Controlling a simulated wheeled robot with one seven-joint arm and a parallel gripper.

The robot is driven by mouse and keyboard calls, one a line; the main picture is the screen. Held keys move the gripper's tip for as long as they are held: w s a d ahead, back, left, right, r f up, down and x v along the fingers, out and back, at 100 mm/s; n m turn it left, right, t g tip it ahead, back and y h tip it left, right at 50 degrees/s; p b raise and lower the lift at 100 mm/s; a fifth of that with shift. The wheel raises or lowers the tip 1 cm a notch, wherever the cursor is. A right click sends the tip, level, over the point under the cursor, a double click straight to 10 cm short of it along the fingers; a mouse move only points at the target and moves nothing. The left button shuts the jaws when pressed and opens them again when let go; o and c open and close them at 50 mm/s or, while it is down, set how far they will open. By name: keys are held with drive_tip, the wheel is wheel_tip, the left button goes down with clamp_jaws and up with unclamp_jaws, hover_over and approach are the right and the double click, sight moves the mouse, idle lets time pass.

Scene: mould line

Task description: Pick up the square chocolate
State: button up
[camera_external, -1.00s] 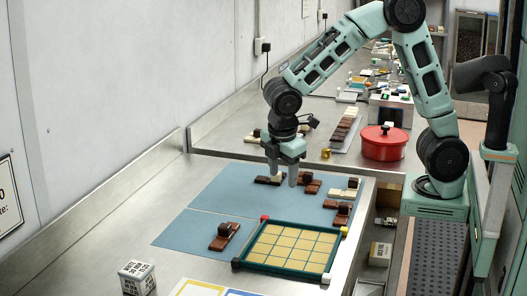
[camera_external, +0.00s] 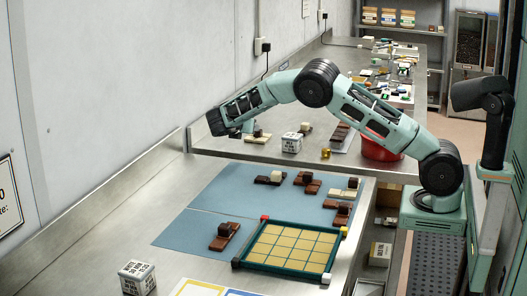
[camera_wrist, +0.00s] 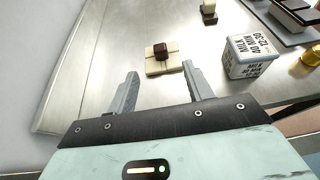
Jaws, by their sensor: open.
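A small dark square chocolate (camera_wrist: 160,48) sits on a cream slab (camera_wrist: 157,66) on the back steel counter. In the external view the cream slab (camera_external: 262,139) is beside my gripper (camera_external: 247,131), whose fingers are hard to make out there. In the wrist view my gripper (camera_wrist: 160,73) is open and empty, with the slab and chocolate seen beyond and between its fingertips. On the blue mat (camera_external: 200,207) are several more stacked pieces: a brown one (camera_external: 222,241), a cream block on a dark bar (camera_external: 275,176) and brown pieces (camera_external: 311,187).
A white printed cube (camera_wrist: 250,56) stands right of the slab, also in the external view (camera_external: 292,144). Behind it is another small stack (camera_wrist: 209,14). A red pot (camera_external: 378,150) is partly hidden by my arm. A green-framed tray (camera_external: 285,247) sits on the front counter.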

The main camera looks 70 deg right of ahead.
sight(258, 135)
drive_tip(key=x, duration=0.4)
drive_tip(key=p+x, duration=0.1)
drive_tip(key=x, duration=0.7)
drive_tip(key=shift+a+f, duration=0.1)
drive_tip(key=shift+f, duration=0.15)
drive_tip(key=c, duration=1.1)
